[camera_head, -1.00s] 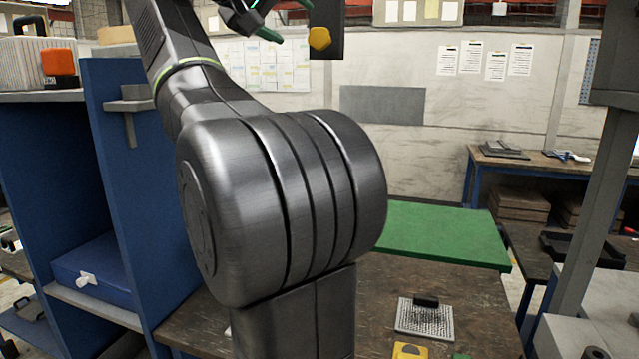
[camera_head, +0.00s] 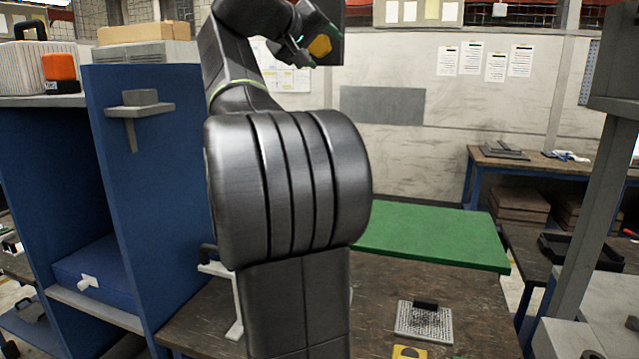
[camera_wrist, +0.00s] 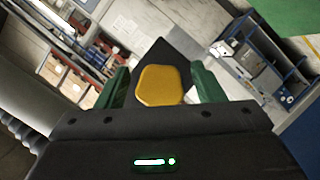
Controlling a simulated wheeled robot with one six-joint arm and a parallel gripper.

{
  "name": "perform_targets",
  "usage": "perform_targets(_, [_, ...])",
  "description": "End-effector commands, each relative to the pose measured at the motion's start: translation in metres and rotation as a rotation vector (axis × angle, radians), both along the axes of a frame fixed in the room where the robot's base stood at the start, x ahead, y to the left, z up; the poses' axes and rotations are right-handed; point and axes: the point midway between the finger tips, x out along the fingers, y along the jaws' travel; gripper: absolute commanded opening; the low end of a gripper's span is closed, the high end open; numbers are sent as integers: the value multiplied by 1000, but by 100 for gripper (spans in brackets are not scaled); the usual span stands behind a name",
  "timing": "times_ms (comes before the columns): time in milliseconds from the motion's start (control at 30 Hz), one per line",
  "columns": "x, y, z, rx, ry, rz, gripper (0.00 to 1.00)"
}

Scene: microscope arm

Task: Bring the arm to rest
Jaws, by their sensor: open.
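My gripper (camera_head: 305,48) is high at the top of the head view, at the end of my bent dark arm. Its green-tipped fingers are open beside a yellow knob (camera_head: 320,46) on a dark hanging plate (camera_head: 334,40). In the wrist view, the yellow knob (camera_wrist: 160,86) shows between my two open green fingers (camera_wrist: 162,80), with the dark plate (camera_wrist: 160,52) behind it. I cannot tell whether the fingers touch the knob. My arm hides part of the wall and bench in the head view.
A blue shelf unit (camera_head: 150,190) stands close on the left. A wooden bench (camera_head: 385,290) carries a green board (camera_head: 430,236) and a perforated plate (camera_head: 424,322). A grey post (camera_head: 602,190) rises on the right. The space above the green board is clear.

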Motion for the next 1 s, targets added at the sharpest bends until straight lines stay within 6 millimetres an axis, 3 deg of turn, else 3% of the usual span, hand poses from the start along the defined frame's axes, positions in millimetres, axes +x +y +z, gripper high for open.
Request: perform_targets(1000, [0,-2,0,-1135,370,-2,62])
